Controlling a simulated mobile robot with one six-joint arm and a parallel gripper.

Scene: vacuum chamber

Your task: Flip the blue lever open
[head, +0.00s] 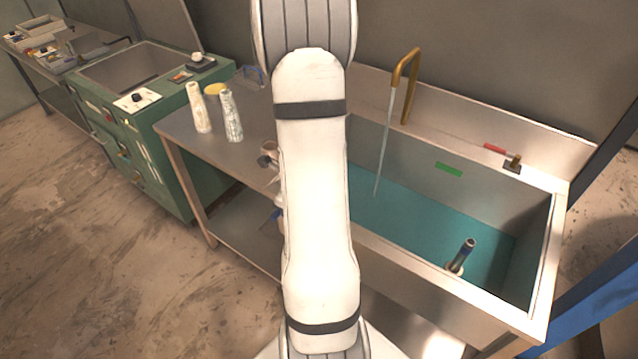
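I cannot surely make out a blue lever. Another thin, bluish curved piece (253,74) stands at the back of the bench, left of my arm. A red-handled lever (496,148) is on the back rim of the sink at the right. My white arm fills the middle of the head view from top to bottom.
The steel sink (550,240) holds teal water under a brass tap (404,85). Two pale bottles (199,108) (232,116) stand on the steel bench (180,125). A green cabinet (170,160) is at left. Brown floor at lower left is clear.

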